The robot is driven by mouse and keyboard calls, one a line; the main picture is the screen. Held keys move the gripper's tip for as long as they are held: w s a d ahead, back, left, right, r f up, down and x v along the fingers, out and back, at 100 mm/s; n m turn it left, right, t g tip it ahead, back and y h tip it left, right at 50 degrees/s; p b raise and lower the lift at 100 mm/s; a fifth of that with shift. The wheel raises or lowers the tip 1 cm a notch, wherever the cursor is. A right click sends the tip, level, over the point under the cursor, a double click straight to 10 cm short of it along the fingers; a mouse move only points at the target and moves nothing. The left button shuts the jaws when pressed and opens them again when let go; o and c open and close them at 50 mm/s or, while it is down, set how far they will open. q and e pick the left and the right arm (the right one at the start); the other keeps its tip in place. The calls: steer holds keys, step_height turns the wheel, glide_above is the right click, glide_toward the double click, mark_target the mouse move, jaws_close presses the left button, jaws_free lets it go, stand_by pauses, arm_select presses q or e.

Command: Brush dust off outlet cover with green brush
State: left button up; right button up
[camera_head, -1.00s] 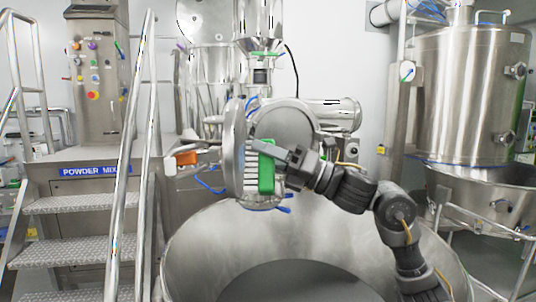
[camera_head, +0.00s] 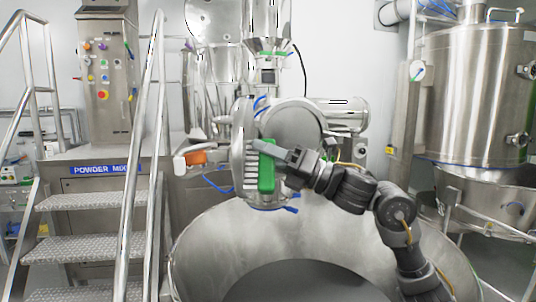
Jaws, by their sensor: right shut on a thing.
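The green brush (camera_head: 267,172) is held upright in my right gripper (camera_head: 283,152), which is shut on it. Its pale bristles (camera_head: 251,165) point left toward the round steel outlet cover (camera_head: 238,150). The bristles look to be at or very near the cover's face; I cannot tell whether they touch. The cover stands edge-on at the left end of the outlet. No dust can be made out at this size. My left gripper is not in view.
A large steel bowl (camera_head: 200,250) lies open below my right arm. Metal steps with handrails (camera_head: 130,190) stand at the left, by a control cabinet (camera_head: 105,80). A steel tank (camera_head: 470,95) stands at the right. An orange-handled part (camera_head: 194,157) sits left of the cover.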

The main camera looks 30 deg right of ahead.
steer(key=shift+w+d, duration=0.45)
steer(key=shift+w, duration=0.25)
steer(key=shift+w+d, duration=0.55)
steer(key=shift+w, duration=0.3)
steer(key=shift+w+d, duration=0.3)
steer(key=shift+w, duration=0.3)
steer(key=shift+w+d, duration=0.3)
steer(key=shift+w, duration=0.3)
steer(key=shift+w+d, duration=0.3)
steer(key=shift+w, duration=0.3)
steer(key=shift+w, duration=0.1)
steer(key=shift+b, duration=0.4)
